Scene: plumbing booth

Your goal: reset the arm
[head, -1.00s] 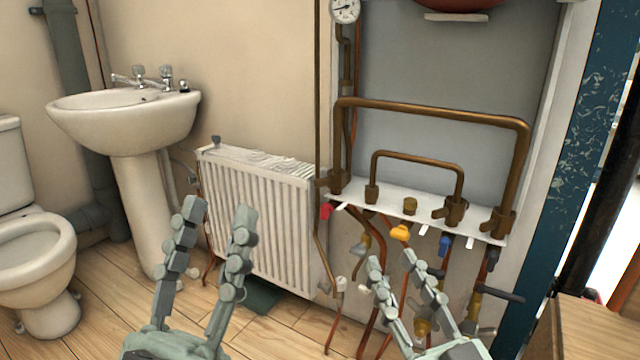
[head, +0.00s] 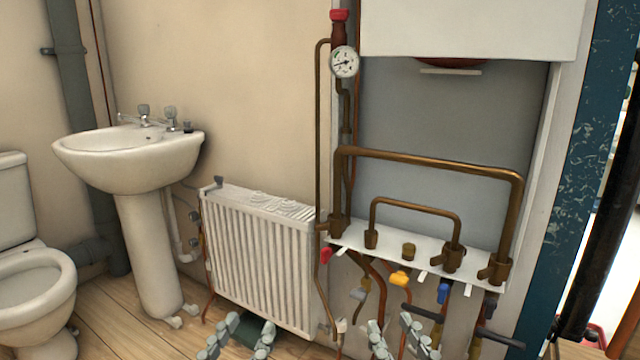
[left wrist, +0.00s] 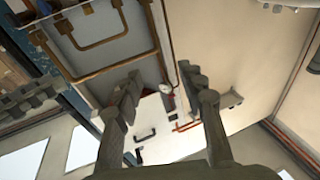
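My left gripper (head: 236,340) is at the bottom of the head view, in front of the white radiator (head: 258,262). Its two fingers stand apart with nothing between them. In the left wrist view my left gripper (left wrist: 165,100) also shows spread fingers and no held object. My right gripper (head: 396,335) is at the bottom of the head view, below the valve manifold (head: 385,244). Its two fingers are apart and nothing shows between them. The palms and arms of both are below the picture edge.
A sink (head: 130,160) and toilet (head: 35,285) stand left. A dark pole (head: 600,230) is at the right. Some wooden floor (head: 120,325) is clear.

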